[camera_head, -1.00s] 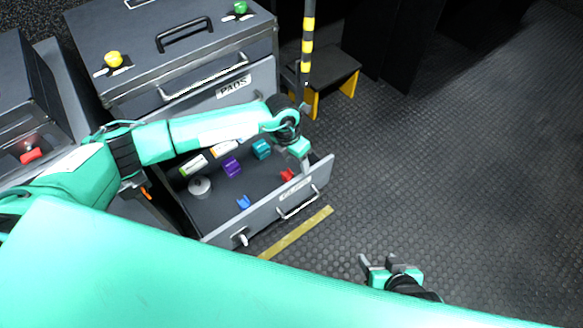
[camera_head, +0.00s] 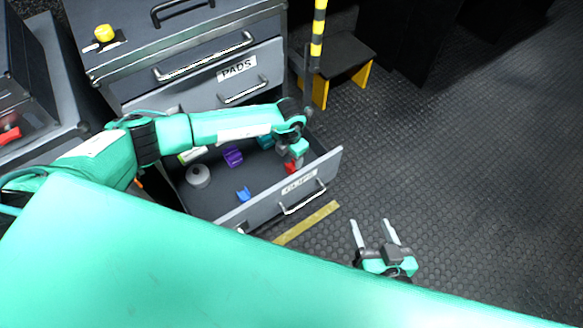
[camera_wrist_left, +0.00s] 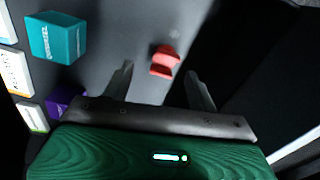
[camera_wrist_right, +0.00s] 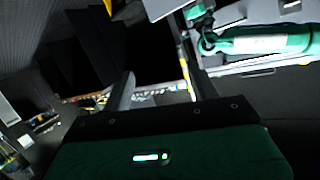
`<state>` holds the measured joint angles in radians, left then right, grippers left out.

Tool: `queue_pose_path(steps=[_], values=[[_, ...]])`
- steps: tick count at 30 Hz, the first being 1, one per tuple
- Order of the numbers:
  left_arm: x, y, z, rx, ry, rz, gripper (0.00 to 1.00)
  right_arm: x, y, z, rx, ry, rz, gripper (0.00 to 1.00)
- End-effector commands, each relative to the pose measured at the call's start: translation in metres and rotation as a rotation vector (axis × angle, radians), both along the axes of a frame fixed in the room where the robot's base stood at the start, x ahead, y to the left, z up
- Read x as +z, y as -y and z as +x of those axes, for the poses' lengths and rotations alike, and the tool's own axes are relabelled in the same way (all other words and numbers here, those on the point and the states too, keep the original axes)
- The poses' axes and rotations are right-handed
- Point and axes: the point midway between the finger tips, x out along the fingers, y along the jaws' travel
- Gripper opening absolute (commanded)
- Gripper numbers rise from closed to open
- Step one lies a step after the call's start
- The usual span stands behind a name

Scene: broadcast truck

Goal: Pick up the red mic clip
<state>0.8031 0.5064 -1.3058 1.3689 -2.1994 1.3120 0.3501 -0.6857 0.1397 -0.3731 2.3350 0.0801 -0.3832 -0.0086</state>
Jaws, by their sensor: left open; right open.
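The red mic clip (camera_wrist_left: 165,61) lies on the drawer floor in the left wrist view, ahead of and between the open fingers of my left gripper (camera_wrist_left: 160,88). In the head view the red clip (camera_head: 291,168) shows partly, beside the drawer's front right corner, with my left gripper (camera_head: 296,158) over it and hiding part of it. The left gripper is open and empty. My right gripper (camera_head: 376,232) is open and empty, above the floor to the right of the drawer.
The open drawer (camera_head: 222,207) also holds a blue clip (camera_head: 243,194), a purple block (camera_head: 233,156), a teal box (camera_wrist_left: 57,38) and a white roll (camera_head: 198,175). Its front wall and handle (camera_head: 303,198) stand near my left gripper. A black step (camera_head: 335,57) stands behind. The floor at right is clear.

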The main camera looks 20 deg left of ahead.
Motion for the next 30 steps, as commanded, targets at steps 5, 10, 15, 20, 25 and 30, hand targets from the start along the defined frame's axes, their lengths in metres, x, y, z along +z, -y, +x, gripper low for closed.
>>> queue_pose_path(steps=[5, 10, 15, 20, 25, 30], values=[[-0.024, 0.005, -0.004, -0.001, -0.003, -0.001, 0.59, 0.013, 0.0, 0.01, -0.017, 0.101, 0.037, 0.6], [-0.043, 0.004, -0.004, 0.0, -0.002, 0.0, 0.59, 0.037, 0.005, 0.024, -0.044, 0.226, 0.066, 0.6], [-0.049, 0.004, -0.004, 0.001, 0.0, -0.001, 0.59, 0.048, 0.008, 0.028, -0.055, 0.278, 0.079, 0.6], [-0.049, 0.004, -0.004, 0.0, 0.0, -0.001, 0.59, 0.049, 0.008, 0.028, -0.056, 0.279, 0.079, 0.6], [-0.049, 0.004, -0.004, 0.0, -0.001, 0.0, 0.33, 0.049, 0.008, 0.028, -0.055, 0.278, 0.079, 0.6], [-0.048, 0.004, -0.004, 0.0, -0.001, 0.0, 0.11, 0.049, 0.008, 0.028, -0.055, 0.278, 0.079, 0.6]])
